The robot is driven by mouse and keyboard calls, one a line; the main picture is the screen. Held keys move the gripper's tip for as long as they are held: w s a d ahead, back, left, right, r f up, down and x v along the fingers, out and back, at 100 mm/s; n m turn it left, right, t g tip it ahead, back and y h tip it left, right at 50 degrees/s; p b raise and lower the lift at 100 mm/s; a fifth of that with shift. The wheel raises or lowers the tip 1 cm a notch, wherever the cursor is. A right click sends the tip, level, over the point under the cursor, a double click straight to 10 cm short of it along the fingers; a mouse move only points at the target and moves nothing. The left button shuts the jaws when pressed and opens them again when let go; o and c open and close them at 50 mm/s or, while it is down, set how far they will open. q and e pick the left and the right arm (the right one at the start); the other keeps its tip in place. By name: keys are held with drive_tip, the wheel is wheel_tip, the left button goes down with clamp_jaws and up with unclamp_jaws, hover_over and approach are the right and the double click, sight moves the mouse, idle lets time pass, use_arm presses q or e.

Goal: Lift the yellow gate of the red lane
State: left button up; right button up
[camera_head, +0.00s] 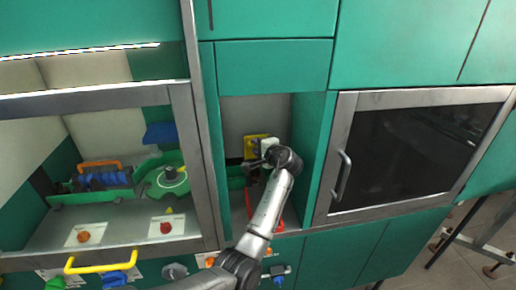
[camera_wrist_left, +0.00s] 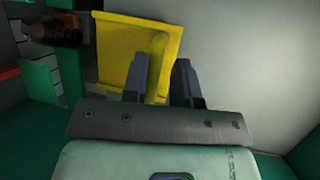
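The yellow gate (camera_head: 256,146) is an upright yellow plate in the open cabinet bay, partly hidden by my left gripper. In the left wrist view the gate (camera_wrist_left: 115,50) has a raised yellow bar handle (camera_wrist_left: 157,60). My left gripper (camera_head: 265,159) is at the gate. In the left wrist view its two dark fingers (camera_wrist_left: 160,78) stand on either side of the handle, close against it, and look shut on it. A red strip (camera_head: 279,224), perhaps part of the red lane, shows low in the bay behind my arm. My right gripper is out of view.
A dark bottle (camera_wrist_left: 52,30) lies left of the gate in the wrist view. Green bay walls (camera_head: 312,150) enclose the arm closely. A glass-fronted cabinet with a handle (camera_head: 342,176) is at the right. A yellow handle (camera_head: 100,262) is at the lower left.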

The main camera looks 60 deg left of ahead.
use_arm(q)
drive_tip(key=shift+o, duration=1.4)
drive_tip(key=shift+r, duration=0.1)
drive_tip(key=b+v, duration=0.1)
drive_tip(key=v, duration=1.2)
drive_tip(key=shift+d, duration=0.4)
